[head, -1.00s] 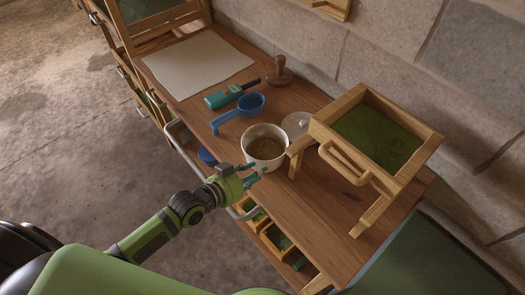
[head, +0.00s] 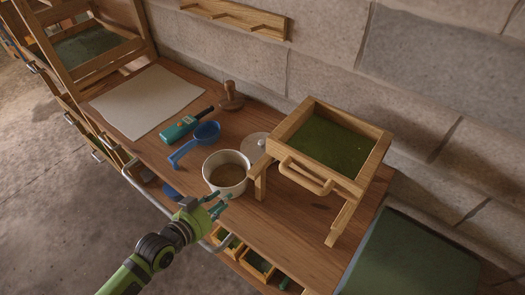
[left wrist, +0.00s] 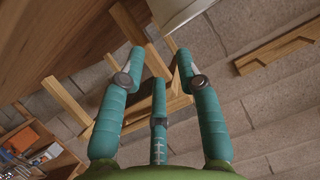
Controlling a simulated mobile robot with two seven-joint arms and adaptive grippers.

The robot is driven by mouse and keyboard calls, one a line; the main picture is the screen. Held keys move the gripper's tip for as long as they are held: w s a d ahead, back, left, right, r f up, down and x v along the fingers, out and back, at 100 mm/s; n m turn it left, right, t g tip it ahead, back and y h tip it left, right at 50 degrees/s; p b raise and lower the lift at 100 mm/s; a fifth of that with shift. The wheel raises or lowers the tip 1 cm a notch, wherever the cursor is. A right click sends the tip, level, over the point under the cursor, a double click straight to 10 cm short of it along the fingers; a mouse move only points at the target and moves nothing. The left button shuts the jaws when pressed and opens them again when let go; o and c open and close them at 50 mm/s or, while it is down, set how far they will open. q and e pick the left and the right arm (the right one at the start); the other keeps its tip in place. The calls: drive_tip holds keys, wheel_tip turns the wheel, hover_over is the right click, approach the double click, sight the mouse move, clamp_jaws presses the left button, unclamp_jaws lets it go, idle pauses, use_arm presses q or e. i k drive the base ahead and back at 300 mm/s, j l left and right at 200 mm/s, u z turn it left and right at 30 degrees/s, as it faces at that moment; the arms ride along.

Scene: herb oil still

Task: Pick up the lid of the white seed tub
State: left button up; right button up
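The white seed tub (head: 226,172) stands uncovered on the wooden bench, with brown contents visible inside. A round white lid with a small knob (head: 256,147) lies on the bench behind and right of the tub, partly hidden by the wooden stand. My left gripper (head: 220,203) is in front of the tub, near the bench's front edge, apart from the lid. My right gripper is not in view.
A wooden stand with a green-bottomed tray (head: 331,143) stands right of the lid. A pale sheet (head: 146,101) covers the left bench. The front-right bench top is clear.

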sight(254, 146)
drive_tip(key=j+z, duration=0.4)
drive_tip(key=k+j+z, duration=0.1)
drive_tip(key=j+z, duration=0.3)
drive_tip(key=k+j+z, duration=0.1)
drive_tip(key=j+z, duration=0.35)
drive_tip(key=i+l, duration=0.1)
drive_tip(key=i, duration=0.3)
